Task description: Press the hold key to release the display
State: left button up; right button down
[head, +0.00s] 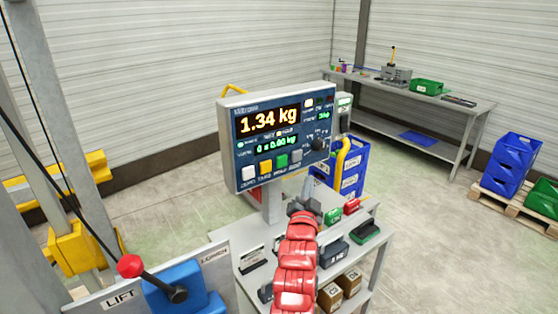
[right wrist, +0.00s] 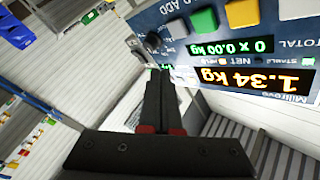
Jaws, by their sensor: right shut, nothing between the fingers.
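The scale display (head: 228,120) faces me on a post and reads 1.34 kg, with a green 0 x 0.00 kg line below. An orange lamp glows by the NET and HOLD labels. Along its lower edge are a white key (head: 249,173), a yellow key (head: 266,166), a green key (head: 282,161) and a grey key (head: 297,156); the small labels are hard to read. My right gripper (head: 303,208) is below the display's right part. In the right wrist view its dark fingers (right wrist: 160,75) are shut and empty, with the display upside down beyond. My left gripper is not in view.
A dark knob (head: 317,145) sticks out at the display's lower right. Weights and boxes stand on the cart (head: 228,242) below. A lift panel with a red-knobbed lever (head: 130,265) is at lower left. A workbench (head: 460,105) and blue crates (head: 510,165) stand farther right.

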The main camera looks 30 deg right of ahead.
aim_at(282, 161)
jog(key=w+b, duration=0.7)
jog(key=w, duration=0.2)
jog(key=shift+a, duration=0.3)
jog(key=shift+f, duration=0.1)
dwell(1.9)
jog(key=shift+w+b, duration=0.45)
jog(key=shift+b, duration=0.8)
